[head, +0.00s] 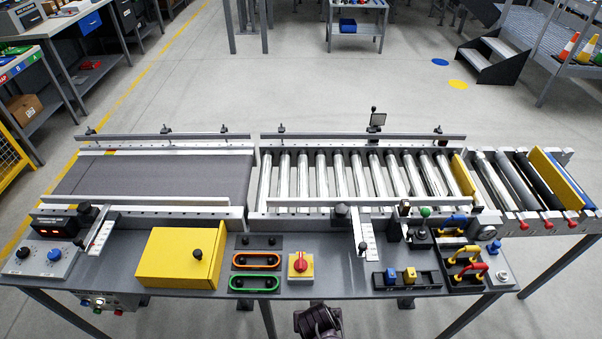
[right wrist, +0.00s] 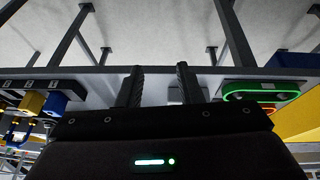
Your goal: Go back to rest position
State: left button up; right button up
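My right gripper (head: 318,318) shows as a dark shape at the bottom edge of the head view, just in front of the workbench's near edge. In the right wrist view its two dark fingers (right wrist: 158,88) stand apart with nothing between them. It is open, empty and apart from the bench controls. My left gripper is not in view.
A belt (head: 150,177) and roller conveyor (head: 355,175) lie behind.

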jog(key=s+d+f+b, duration=0.1)
jog(key=s+d+f, duration=0.25)
jog(key=f, duration=0.25)
jog(key=s+d+f+n+g+b, duration=0.1)
jog(key=s+d+f, duration=0.1)
jog(key=d+f, duration=0.35)
jog(key=s+d+f+b, duration=0.2)
jog(key=f, duration=0.5)
jog(key=s+d+f+g+b, duration=0.1)
jog(key=s+d+f, duration=0.2)
jog(key=s+f, duration=0.4)
jog(key=s+d+f+g+b, duration=0.1)
jog(key=s+d+f, duration=0.3)
jog(key=s, duration=1.1)
notch_tip(320, 180, down, 3)
jog(key=shift+s+d+n+g+y+b, duration=0.15)
jog(key=shift+d+n+g+y+b, duration=0.15)
jog(key=shift+n+y+b, duration=0.1)
